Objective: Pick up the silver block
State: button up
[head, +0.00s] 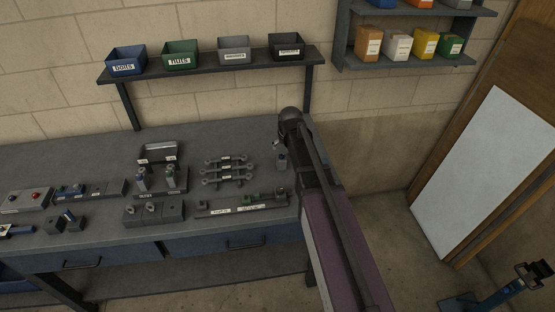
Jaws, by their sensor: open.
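Several small grey metal-looking blocks lie on the workbench (215,136). I cannot tell which one is the silver block. My arm reaches from the bottom right over the bench's right end, to a dark rounded joint. I cannot make out my gripper; it seems hidden by or behind the arm.
Labelled blue, green, grey and black bins stand on a raised shelf (210,65) at the back. A white board (492,170) leans at right.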

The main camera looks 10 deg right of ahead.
aim_at(283, 156)
jog(key=shift+w+d, duration=0.1)
jog(key=shift+w, duration=0.1)
jog(key=shift+b+x, duration=4.05)
jog(key=shift+x, duration=0.25)
jog(key=shift+a+b+x, duration=0.15)
jog(key=shift+b+x, duration=1.05)
jog(key=shift+x, duration=0.1)
jog(key=shift+a+b+x, duration=0.1)
jog(key=shift+b+x, duration=1.1)
jog(key=shift+x, duration=0.05)
grip_shut()
